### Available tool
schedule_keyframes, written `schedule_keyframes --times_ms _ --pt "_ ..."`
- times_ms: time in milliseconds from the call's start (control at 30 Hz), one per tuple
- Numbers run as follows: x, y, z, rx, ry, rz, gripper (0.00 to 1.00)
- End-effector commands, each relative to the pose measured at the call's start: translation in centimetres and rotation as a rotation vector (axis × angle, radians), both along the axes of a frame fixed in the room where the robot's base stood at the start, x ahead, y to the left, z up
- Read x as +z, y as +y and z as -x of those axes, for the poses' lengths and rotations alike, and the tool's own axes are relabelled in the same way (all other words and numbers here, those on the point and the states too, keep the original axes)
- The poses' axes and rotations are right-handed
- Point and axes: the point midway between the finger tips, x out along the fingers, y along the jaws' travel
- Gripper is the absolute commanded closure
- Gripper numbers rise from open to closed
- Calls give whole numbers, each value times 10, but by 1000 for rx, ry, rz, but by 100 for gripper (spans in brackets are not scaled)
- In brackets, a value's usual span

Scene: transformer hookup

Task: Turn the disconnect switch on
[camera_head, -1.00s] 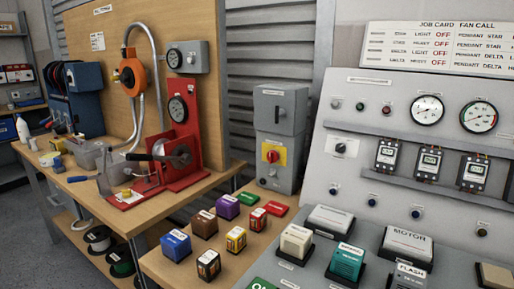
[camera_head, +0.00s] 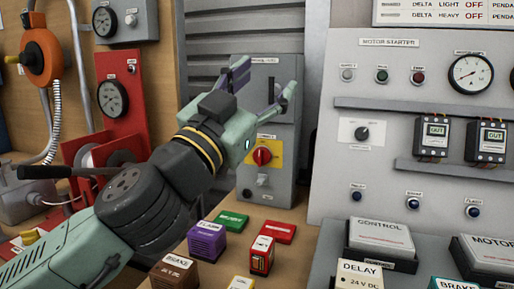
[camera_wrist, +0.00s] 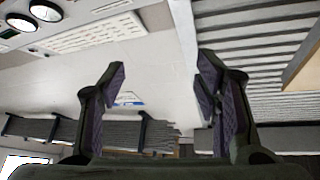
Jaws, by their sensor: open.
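A grey switch box (camera_head: 285,190) stands at the back of the bench in the head view. Its lower front carries a red rotary knob (camera_head: 262,156) on a yellow plate (camera_head: 277,152); its small label is too blurred to read. The black handle on the box's upper front is partly covered by my gripper. My gripper (camera_head: 266,80) is open and empty, its fingers raised in front of the upper part of the box, above the red knob. Contact with the box cannot be told. The wrist view shows the two open fingers (camera_wrist: 161,80) with nothing between them.
Small labelled blocks, including a purple one (camera_head: 207,241) and a green one (camera_head: 232,220), lie on the bench below my arm. A motor starter panel (camera_head: 335,150) stands to the right.

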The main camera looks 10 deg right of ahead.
Motion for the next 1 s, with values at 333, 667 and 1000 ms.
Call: schedule_keyframes --times_ms 333,667,1000 --pt "-176 14 -103 150 550 -39 43" --pt "-184 -7 -140 159 577 -37 43" --pt "-183 -38 -186 160 574 -36 43"
